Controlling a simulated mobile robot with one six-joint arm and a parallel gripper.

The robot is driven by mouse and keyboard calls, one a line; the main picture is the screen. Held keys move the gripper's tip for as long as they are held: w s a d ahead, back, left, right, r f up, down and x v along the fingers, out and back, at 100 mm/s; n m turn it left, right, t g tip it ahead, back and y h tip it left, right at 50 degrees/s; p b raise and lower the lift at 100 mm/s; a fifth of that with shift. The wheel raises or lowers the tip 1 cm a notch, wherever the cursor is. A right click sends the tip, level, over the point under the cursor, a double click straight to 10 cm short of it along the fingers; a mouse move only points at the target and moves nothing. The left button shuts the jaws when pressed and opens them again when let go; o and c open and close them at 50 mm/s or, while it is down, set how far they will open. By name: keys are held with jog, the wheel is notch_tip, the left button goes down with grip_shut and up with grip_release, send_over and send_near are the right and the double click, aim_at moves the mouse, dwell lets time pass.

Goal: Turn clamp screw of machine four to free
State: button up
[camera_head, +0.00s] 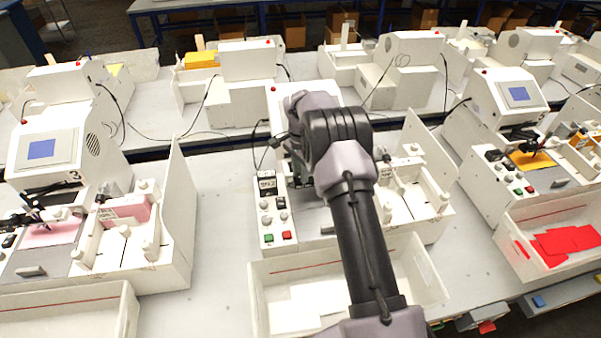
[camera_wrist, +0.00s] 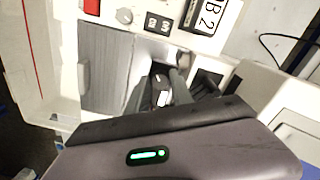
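The middle plotter (camera_head: 268,215), right of the one marked 3, stands mostly behind my arm; its number is hidden in the head view. In the wrist view my gripper (camera_wrist: 163,88) reaches down into the machine, above the inner edge of its grey plate (camera_wrist: 106,65). A small dark part (camera_wrist: 161,92) with a pale mark shows between the fingers; I cannot tell for sure whether it is the clamp screw. Whether the fingers touch it is unclear. In the head view the fingertips and pen carriage are hidden by my wrist.
The machine's front panel has a green button (camera_head: 268,238) and a red button (camera_head: 287,235). An open tray (camera_head: 256,300) with white sheets lies in front. Plotter 3 (camera_head: 48,150) stands left, another plotter (camera_head: 515,100) right. Bare table (camera_head: 220,215) lies left of the middle machine.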

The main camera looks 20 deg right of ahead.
grip_shut()
jog(key=shift+n, duration=0.3)
jog(key=n, duration=0.4)
jog(key=shift+n, duration=0.3)
jog(key=n, duration=0.4)
jog(key=shift+n, duration=0.3)
jog(key=n, duration=0.5)
jog(key=shift+r+p, duration=0.1)
jog(key=shift+p, duration=0.25)
jog(key=n, duration=0.5)
jog(key=shift+p, duration=0.3)
